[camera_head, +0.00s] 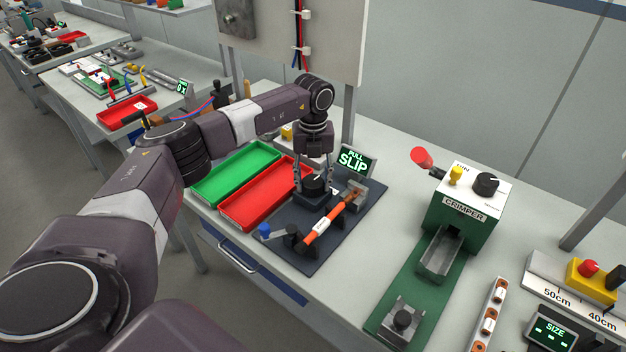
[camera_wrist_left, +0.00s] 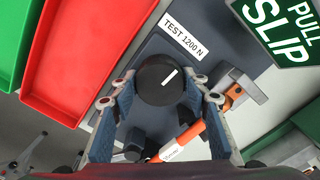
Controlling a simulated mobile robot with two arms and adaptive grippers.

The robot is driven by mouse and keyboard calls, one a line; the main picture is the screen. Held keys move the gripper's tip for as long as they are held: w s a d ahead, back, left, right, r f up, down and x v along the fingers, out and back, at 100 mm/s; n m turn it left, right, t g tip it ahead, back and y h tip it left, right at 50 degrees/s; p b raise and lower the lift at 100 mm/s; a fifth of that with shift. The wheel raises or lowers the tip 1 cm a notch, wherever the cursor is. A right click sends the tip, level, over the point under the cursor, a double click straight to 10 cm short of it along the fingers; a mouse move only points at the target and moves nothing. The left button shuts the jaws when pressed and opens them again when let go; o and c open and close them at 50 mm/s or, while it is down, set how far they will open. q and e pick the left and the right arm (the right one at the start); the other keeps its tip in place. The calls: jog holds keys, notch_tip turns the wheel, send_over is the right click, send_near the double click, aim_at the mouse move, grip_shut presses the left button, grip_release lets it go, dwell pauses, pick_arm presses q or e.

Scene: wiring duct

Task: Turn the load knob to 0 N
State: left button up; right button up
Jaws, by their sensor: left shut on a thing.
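The pointer line slants toward the upper right in the left wrist view. The knob also shows in the head view (camera_head: 315,186). My left gripper (camera_wrist_left: 161,101) is shut on the knob from above, one finger on each side. The display (camera_head: 354,160) behind it reads "PULL SLIP". An orange-sleeved cable (camera_head: 322,224) lies across the pull tester's dark base (camera_head: 300,258). My right gripper is not in view.
A green tray (camera_head: 234,172) and a red tray (camera_head: 262,198) stand left of the tester. A green crimper (camera_head: 462,207) with a red-tipped lever stands to the right. An upright panel post rises behind. Bare table lies between tester and crimper.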

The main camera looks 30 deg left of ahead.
aim_at(313, 181)
pick_arm(q)
jog(key=shift+w+a+r+n, duration=0.1)
jog(key=shift+n, duration=0.4)
jog(key=o, duration=1.2)
jog(key=shift+c, duration=0.2)
notch_tip(313, 181, up, 12)
